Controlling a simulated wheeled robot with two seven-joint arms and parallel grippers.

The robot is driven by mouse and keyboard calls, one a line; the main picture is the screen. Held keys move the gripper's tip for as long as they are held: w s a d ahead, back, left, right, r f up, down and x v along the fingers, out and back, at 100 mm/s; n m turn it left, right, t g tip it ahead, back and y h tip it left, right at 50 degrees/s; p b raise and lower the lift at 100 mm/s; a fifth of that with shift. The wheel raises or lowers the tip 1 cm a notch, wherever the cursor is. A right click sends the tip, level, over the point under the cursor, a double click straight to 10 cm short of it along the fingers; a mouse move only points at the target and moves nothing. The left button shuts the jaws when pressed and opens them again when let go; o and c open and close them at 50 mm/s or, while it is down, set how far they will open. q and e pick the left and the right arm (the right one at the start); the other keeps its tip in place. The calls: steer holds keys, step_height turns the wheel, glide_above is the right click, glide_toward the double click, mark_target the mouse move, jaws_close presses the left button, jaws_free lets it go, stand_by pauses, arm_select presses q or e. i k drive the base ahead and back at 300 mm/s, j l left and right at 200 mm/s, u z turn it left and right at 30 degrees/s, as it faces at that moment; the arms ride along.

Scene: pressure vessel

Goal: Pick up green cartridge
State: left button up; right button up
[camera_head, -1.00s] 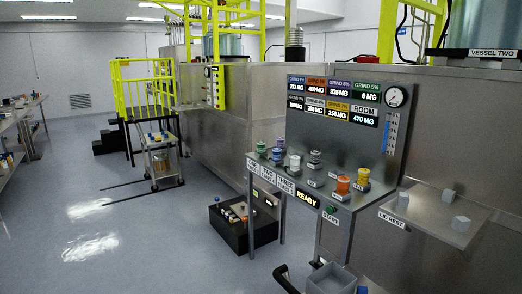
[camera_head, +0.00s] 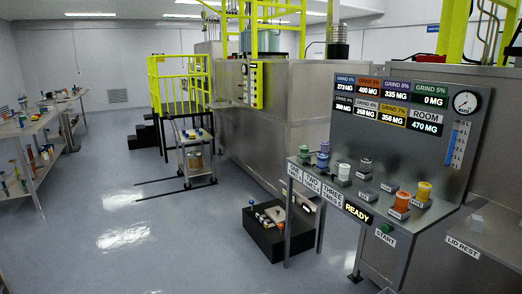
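A white cartridge (camera_head: 343,173) is to the right on the same shelf. Neither of my grippers shows in the head view now, so their state and distance from the cartridges are hidden.
The station's panel (camera_head: 405,120) rises behind the shelf. Orange (camera_head: 402,202) and yellow (camera_head: 424,190) cartridges stand at the shelf's right. A black box (camera_head: 278,232) sits on the floor left of the station. A cart (camera_head: 197,163) stands farther back. Open floor lies left.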

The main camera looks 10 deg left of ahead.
mark_target(304, 148)
steer(key=i+j+u, duration=0.45)
steer(key=i+u, duration=0.4)
steer(key=i, duration=0.15)
steer(key=i+z, duration=0.6)
steer(key=z, duration=0.15)
steer(key=i+j+z, duration=0.2)
steer(key=z, duration=0.2)
steer(key=i, duration=0.1)
